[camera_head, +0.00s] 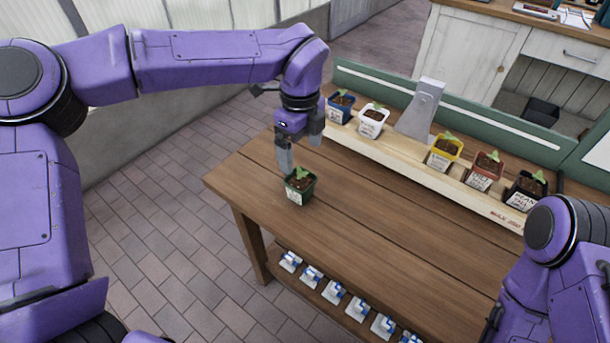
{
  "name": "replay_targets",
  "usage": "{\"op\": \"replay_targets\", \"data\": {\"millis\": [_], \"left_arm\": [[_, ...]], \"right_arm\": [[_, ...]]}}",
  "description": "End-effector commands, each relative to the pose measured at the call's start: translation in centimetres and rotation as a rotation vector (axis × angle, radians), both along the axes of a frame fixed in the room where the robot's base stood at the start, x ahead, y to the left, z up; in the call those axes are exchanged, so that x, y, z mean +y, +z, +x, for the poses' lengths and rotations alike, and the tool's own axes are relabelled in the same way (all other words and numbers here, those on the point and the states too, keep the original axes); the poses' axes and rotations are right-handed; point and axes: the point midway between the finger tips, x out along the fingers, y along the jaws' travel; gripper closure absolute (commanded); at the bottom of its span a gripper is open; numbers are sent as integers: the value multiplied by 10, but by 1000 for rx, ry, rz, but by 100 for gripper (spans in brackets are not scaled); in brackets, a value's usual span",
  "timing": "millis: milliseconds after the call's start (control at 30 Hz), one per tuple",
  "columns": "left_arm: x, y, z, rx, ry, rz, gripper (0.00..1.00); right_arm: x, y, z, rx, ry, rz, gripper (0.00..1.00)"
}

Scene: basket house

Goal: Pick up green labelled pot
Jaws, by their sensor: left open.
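The green labelled pot (299,189) stands upright on the wooden table near its left end. It is a small dark green pot with a white label, dark soil and a seedling on top. My left gripper (299,158) points down just above and behind the pot, with its fingers open. I cannot tell whether a finger touches the seedling or the pot. My right arm shows at the lower right; its gripper is not clearly visible.
A wooden rack (400,153) along the table's back holds a blue pot (340,106), white pot (371,121), yellow pot (445,152), red pot (483,171) and black pot (524,190). A grey stand (420,108) rises between them. The table's middle (390,222) is clear. Small packets (333,291) lie on the lower shelf.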

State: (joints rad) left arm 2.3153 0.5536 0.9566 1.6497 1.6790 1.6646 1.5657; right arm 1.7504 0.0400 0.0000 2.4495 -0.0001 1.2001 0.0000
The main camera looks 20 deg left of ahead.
Motion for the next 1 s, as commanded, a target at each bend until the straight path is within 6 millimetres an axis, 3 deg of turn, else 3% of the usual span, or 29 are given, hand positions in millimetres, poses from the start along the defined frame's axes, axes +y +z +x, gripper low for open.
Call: {"op": "replay_targets", "data": {"millis": [100, 533, 833, 1000], "left_arm": [[0, -24, -1, 6, -1, 1, 7], [2, -90, 0, 4, -3, 3, 7], [1, -100, 0, 2, -1, 2, 7], [2, -100, 0, 2, -1, 2, 62]], "right_arm": [[0, 3, -1, 1, 0, 0, 57], [0, 17, 0, 1, 0, 1, 57], [0, 17, 0, 1, 0, 0, 57], [0, 17, 0, 1, 0, 0, 57]]}}
